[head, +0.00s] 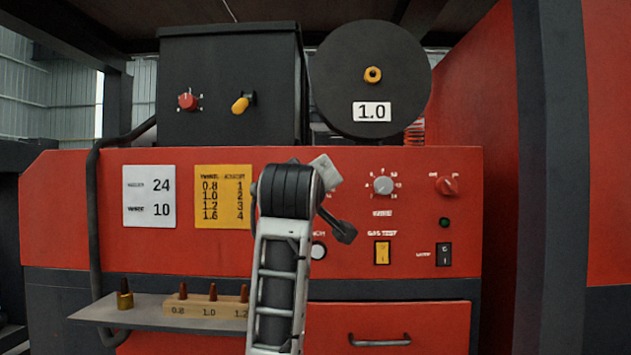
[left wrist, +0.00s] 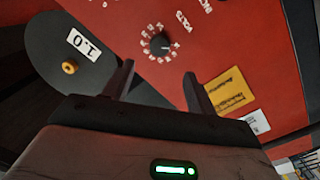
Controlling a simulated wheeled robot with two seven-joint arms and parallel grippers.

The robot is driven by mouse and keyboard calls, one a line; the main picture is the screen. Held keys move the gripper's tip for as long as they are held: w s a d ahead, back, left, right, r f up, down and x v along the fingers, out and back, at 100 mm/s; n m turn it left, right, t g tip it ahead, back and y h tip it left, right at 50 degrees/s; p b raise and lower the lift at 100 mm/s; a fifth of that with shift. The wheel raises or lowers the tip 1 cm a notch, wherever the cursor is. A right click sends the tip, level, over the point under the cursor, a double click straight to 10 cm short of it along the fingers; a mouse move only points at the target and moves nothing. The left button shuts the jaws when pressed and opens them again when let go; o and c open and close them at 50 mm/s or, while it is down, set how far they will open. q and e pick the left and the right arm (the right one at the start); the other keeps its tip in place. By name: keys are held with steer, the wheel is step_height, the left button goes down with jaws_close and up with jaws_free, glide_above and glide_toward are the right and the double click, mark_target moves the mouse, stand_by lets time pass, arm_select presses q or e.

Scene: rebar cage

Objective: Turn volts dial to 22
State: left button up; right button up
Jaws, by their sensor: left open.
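The volts dial (left wrist: 158,45) is a dark round knob ringed by white numbers on the red panel, with the word VOLTS beside it. It shows in the left wrist view; the numbers are too small to read its setting surely. In the head view my left arm hides it. My left gripper (left wrist: 160,73) is open and empty, with the dial appearing between and beyond its fingertips. In the head view the gripper (head: 341,228) is in front of the panel, mostly hidden by its own wrist. My right gripper is in neither view.
A second grey dial (head: 383,185) and a red knob (head: 447,186) are right of my arm. A white card (head: 150,197) reads 24 and 10; a yellow chart (head: 222,180) sits beside it. A shelf (head: 150,312) with a wooden block (head: 190,309) juts out below.

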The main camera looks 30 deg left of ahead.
arm_select(q)
steer(key=p+x, duration=0.2)
steer(key=x, duration=0.7)
steer(key=shift+w+a+p, duration=0.2)
steer(key=shift+w+p, duration=0.15)
steer(key=shift+w, duration=0.05)
steer(key=shift+c, duration=0.4)
steer(key=c, duration=0.9)
